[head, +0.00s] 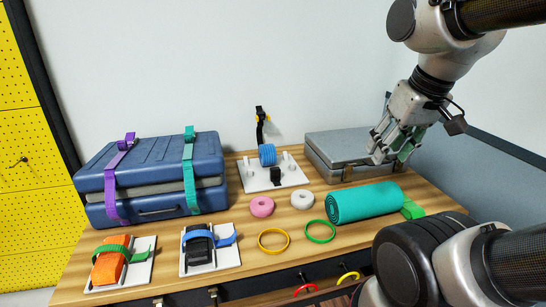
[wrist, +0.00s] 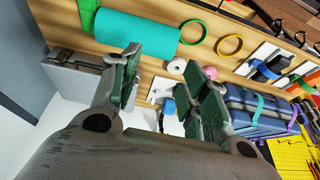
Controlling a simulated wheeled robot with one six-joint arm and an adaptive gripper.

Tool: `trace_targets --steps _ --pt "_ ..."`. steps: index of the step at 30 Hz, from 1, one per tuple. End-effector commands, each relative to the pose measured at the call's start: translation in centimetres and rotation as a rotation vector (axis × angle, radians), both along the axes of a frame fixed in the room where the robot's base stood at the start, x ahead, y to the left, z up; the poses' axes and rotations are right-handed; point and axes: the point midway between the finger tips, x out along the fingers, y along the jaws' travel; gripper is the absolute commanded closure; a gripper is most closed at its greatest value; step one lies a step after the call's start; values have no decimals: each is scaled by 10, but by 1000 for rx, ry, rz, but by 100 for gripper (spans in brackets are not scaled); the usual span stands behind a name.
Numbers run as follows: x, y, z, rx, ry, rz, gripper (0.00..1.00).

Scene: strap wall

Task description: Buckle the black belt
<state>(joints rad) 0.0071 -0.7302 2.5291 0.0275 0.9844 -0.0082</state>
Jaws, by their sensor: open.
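Whether the strap joins the block is hidden. My gripper (head: 388,153) is open and empty above the grey case, right of the plate. In the wrist view its green-padded fingers (wrist: 165,85) are spread, with part of the white plate (wrist: 156,92) seen between them.
Blue suitcases (head: 150,170) with purple and green straps stand left. The grey case (head: 335,145) is below my gripper. A teal roll (head: 363,202), pink ring (head: 262,206), white ring (head: 302,200) and yellow and green hoops lie in front. Two strap boards (head: 228,262) are front left.

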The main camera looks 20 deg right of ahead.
Motion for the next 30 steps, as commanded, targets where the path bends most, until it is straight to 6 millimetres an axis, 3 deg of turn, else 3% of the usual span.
trace_targets --steps 1,6,11,18,23,27,30 --pt "8 3 3 23 20 -6 71" --pt "58 28 17 188 128 -28 100" --pt "130 55 24 403 219 -40 100" --pt "254 76 14 748 280 -35 100" --pt "339 73 -8 985 262 -20 100" --pt "408 56 -36 1192 205 -1 100" --pt "447 39 -59 1324 142 15 100"
